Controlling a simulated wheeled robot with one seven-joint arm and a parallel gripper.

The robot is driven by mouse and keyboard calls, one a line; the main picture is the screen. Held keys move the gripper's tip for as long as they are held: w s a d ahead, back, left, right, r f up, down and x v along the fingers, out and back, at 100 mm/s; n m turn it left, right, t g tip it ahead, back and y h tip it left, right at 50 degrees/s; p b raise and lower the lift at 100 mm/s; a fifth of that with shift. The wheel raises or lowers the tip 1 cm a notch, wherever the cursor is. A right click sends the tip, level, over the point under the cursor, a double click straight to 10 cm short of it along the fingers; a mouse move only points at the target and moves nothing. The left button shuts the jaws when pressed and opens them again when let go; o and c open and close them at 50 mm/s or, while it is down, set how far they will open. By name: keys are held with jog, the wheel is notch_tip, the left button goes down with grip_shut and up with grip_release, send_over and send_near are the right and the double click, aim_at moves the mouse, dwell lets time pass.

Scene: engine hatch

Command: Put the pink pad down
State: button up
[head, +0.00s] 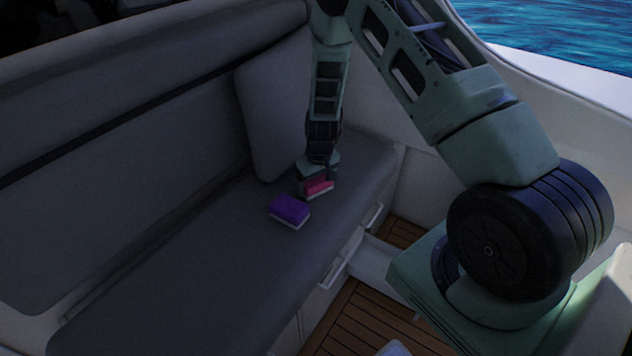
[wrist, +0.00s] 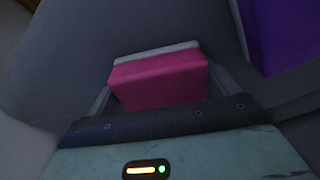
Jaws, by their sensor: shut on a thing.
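The pink pad (head: 318,187) is a small block with a pale layer on one side. It is between the fingers of my gripper (head: 318,182), over the seat of the grey bench near its far end. In the wrist view the pink pad (wrist: 160,80) sits between the two fingers of my gripper (wrist: 160,88), which are shut on its sides. I cannot tell whether the pad touches the seat. Part of it is hidden by the gripper body.
A purple pad (head: 290,210) with a pale layer lies on the bench seat (head: 200,265), close to the pink one; it also shows in the wrist view (wrist: 285,35). A grey cushion (head: 275,120) leans behind my gripper. The near seat is clear.

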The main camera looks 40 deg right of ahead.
jog(key=shift+f, duration=0.15)
jog(key=o, duration=0.8)
jog(key=shift+o, duration=0.2)
jog(key=shift+r, duration=0.2)
